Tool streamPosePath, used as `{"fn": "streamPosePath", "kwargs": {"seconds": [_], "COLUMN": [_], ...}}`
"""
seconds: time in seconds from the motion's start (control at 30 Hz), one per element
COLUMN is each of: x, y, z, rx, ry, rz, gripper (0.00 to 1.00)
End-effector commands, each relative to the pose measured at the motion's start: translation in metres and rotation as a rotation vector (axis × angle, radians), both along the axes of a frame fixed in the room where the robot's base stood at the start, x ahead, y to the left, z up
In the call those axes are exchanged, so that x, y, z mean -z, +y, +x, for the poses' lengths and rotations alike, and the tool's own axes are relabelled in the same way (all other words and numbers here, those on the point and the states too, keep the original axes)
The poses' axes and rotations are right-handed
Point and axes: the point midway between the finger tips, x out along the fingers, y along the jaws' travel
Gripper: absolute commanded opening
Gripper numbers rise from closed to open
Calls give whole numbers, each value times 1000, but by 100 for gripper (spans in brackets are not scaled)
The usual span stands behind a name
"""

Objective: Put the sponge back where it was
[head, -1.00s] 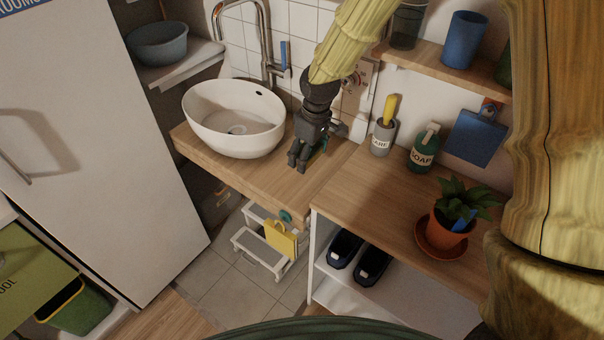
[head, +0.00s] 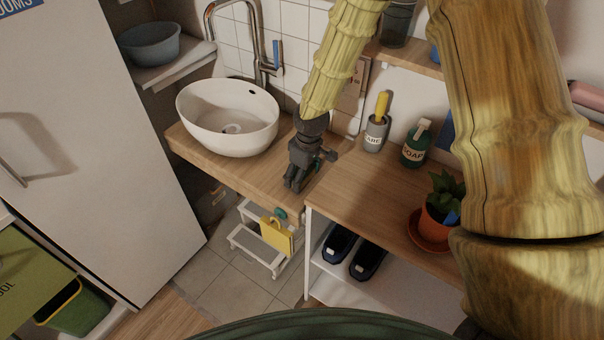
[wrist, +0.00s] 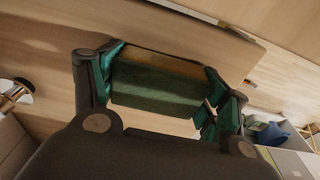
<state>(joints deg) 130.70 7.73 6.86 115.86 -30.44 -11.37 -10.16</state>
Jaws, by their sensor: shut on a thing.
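The sponge (wrist: 155,88) is a block with a dark green face and a yellow-brown layer, seen in the wrist view. My gripper (wrist: 165,70) is shut on it, with a finger at each end. In the head view my gripper (head: 296,182) points down over the wooden counter, right of the white basin (head: 226,122) and near the counter's front edge. The sponge is hidden there behind the fingers. I cannot tell whether it touches the counter.
A grey brush holder (head: 376,133), a green soap bottle (head: 416,146) and a potted plant (head: 440,210) stand on the right counter (head: 360,195). The faucet (head: 262,50) rises behind the basin. A white step stool (head: 262,240) stands below. Bare wood lies between gripper and plant.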

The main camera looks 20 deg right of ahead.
Motion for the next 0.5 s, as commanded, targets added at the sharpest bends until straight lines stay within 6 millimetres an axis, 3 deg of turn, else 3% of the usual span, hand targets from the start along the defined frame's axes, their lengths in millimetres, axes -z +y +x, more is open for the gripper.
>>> {"fn": "streamPosePath", "kwargs": {"seconds": [0.37,0.4,0.5], "x": [4,4,3], "y": [0,0,0], "z": [0,0,0], "rx": [1,1,1], "ry": [0,-1,-1], "rz": [0,1,1], "gripper": [60,77,95]}}
